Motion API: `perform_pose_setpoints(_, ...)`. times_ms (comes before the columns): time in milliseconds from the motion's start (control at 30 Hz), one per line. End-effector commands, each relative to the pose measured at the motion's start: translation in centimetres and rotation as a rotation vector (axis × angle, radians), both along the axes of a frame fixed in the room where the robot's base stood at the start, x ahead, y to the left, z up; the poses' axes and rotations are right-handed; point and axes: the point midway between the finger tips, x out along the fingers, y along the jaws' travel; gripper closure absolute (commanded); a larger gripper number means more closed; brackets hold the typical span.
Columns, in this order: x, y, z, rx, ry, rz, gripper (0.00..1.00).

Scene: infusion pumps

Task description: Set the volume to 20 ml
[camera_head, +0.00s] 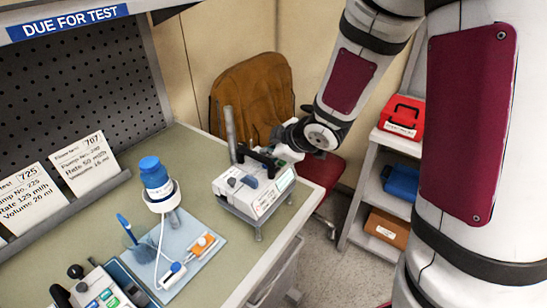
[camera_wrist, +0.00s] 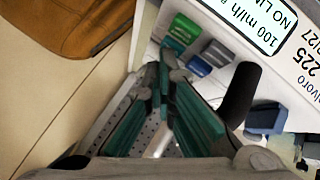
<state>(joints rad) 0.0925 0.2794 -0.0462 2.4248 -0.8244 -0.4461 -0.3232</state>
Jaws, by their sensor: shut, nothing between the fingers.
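The white infusion pump (camera_head: 262,196) sits on a small stand at the table's right edge. In the wrist view its white face (camera_wrist: 296,62) fills the upper right, with a display (camera_wrist: 262,22) reading "100 ml/h" and a cut-off "NO LI". Green, blue and grey buttons (camera_wrist: 198,66) lie beside the display. My gripper (camera_wrist: 168,62) is shut and empty, its tips close to the green and blue buttons. Whether they touch is unclear. In the head view my gripper (camera_head: 270,158) is over the pump's far side, its tips partly hidden.
A card (camera_head: 30,198) reads pump 225, rate 125 ml/h, volume 20 ml; another card (camera_head: 86,163) stands beside it. A blue-capped bottle (camera_head: 155,178) and a second device (camera_head: 98,290) are left.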

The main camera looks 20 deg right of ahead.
Motion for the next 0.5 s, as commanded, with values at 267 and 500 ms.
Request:
perform_pose_setpoints(267,-0.2,0.0,1.2,0.001,0.0,-0.001,1.0)
perform_pose_setpoints(500,-0.1,0.0,1.6,0.0,0.0,0.0,1.0)
